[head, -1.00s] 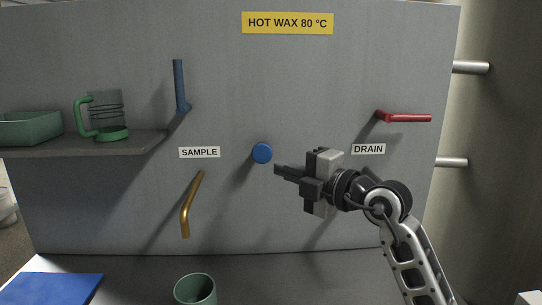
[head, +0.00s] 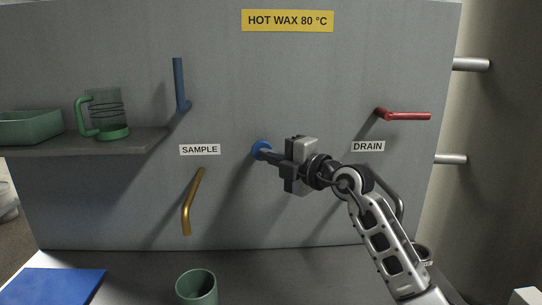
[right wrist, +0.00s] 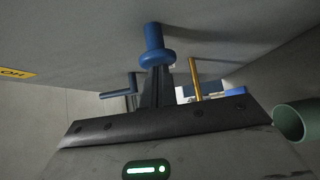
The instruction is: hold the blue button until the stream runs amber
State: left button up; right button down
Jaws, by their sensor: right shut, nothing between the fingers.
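The blue button (head: 260,149) is a round knob on the grey panel, between the SAMPLE and DRAIN labels. My right gripper (head: 268,153) is shut and empty, with its fingertips at the button's face; they appear to touch it. In the right wrist view the button (right wrist: 154,57) stands on its stem right at the tips of the shut fingers. The brass spout (head: 193,202) hangs below the SAMPLE label, and no stream shows from it. A green cup (head: 197,288) stands on the counter below the spout. My left gripper is not in view.
A blue lever (head: 180,85) is above SAMPLE and a red lever (head: 405,115) above DRAIN. A shelf (head: 90,143) at left holds a glass mug with green handle (head: 107,113) and a green tray (head: 28,127). A blue mat (head: 52,287) lies on the counter. A yellow sign (head: 287,21) reads HOT WAX 80 °C.

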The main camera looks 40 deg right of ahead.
jog(key=shift+w+d+r, duration=0.15)
jog(key=shift+w+d, duration=0.2)
jog(key=shift+w, duration=0.1)
jog(key=shift+d+r, duration=0.1)
jog(key=shift+r, duration=0.05)
dwell(0.8)
dwell(0.9)
